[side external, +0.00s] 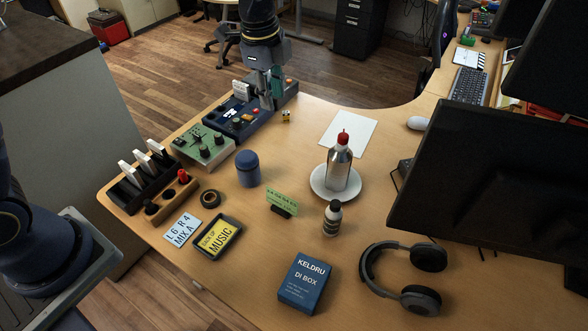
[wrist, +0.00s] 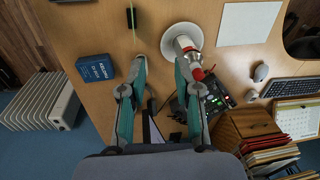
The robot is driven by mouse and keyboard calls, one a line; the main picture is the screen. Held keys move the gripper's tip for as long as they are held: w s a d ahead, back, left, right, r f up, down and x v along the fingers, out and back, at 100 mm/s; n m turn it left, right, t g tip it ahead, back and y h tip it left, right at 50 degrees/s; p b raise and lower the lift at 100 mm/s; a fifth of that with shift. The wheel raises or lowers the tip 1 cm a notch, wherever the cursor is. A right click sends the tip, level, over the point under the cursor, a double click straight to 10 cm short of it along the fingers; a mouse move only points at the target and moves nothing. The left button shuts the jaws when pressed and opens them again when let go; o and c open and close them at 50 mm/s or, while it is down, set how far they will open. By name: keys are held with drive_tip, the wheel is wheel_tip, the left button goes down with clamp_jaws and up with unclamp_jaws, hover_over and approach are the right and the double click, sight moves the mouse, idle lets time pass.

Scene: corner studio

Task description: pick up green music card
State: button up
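The green card (side external: 283,196) stands upright in a small black holder (side external: 281,211) near the middle of the desk in the side view. It has printed text too small to read fully. In the wrist view the holder (wrist: 131,18) is at the top edge, with the card seen as a thin green line. My gripper (side external: 271,104) is above the far part of the desk, near the dark blue control panel, well apart from the card. In the wrist view my gripper (wrist: 160,84) has its teal-sided fingers spread, with nothing held between them.
A white plate (side external: 319,190) with a red-capped metal bottle (side external: 339,170) is right of the card. A small dark bottle (side external: 332,218), blue box (side external: 304,283), blue canister (side external: 247,169) and black tray (side external: 204,252) with a yellow card surround it. Headphones (side external: 420,257) lie front right.

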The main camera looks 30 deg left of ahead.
drive_tip(key=d+f+g, duration=0.2)
drive_tip(key=d+f, duration=0.1)
drive_tip(key=f, duration=0.6)
hover_over(282, 202)
drive_tip(key=w, duration=0.1)
wheel_tip(282, 202, down, 14)
drive_tip(key=shift+m+g, duration=0.3)
drive_tip(key=shift+m, duration=0.1)
drive_tip(key=f, duration=0.5)
drive_tip(key=shift+s+a+f, duration=0.1)
drive_tip(key=shift+s+f, duration=0.05)
drive_tip(key=shift+s, duration=0.2)
drive_tip(key=shift+f, duration=0.35)
drive_tip(key=shift+f, duration=0.25)
clamp_jaws()
